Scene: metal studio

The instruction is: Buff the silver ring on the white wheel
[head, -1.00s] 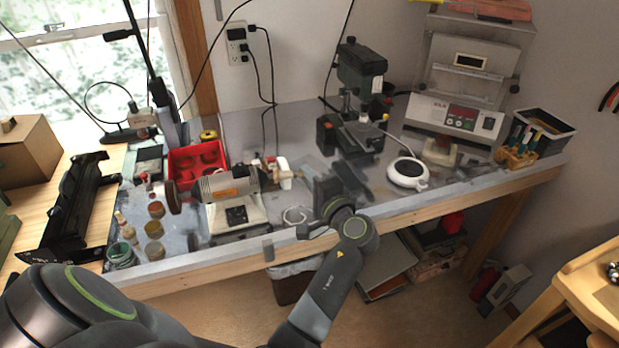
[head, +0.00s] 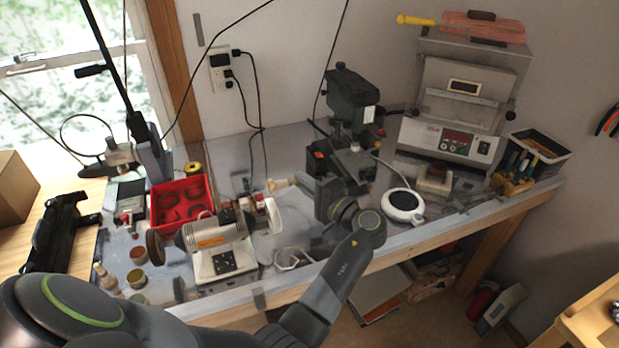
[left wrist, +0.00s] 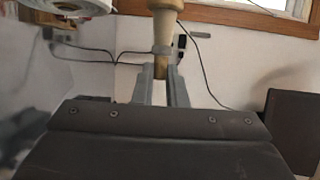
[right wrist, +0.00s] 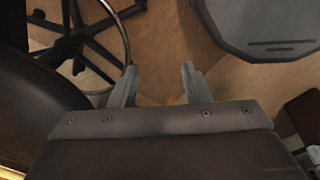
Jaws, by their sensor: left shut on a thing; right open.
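My left gripper (head: 308,184) is shut on a wooden ring clamp (head: 281,185), which points left above the bench. In the left wrist view the wooden clamp (left wrist: 165,32) stands between the closed fingers. The white wheel (head: 272,215) sits on the right end of the grey bench polisher (head: 217,234), just below and in front of the clamp tip. A white round edge at the upper left of the left wrist view looks like this wheel. The silver ring is too small or hidden to make out. My right gripper (right wrist: 158,82) is open and empty above the floor.
A green drill press (head: 352,100) stands behind my left gripper. A round white device (head: 403,204) is to the right. A coiled cable lies right of the polisher.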

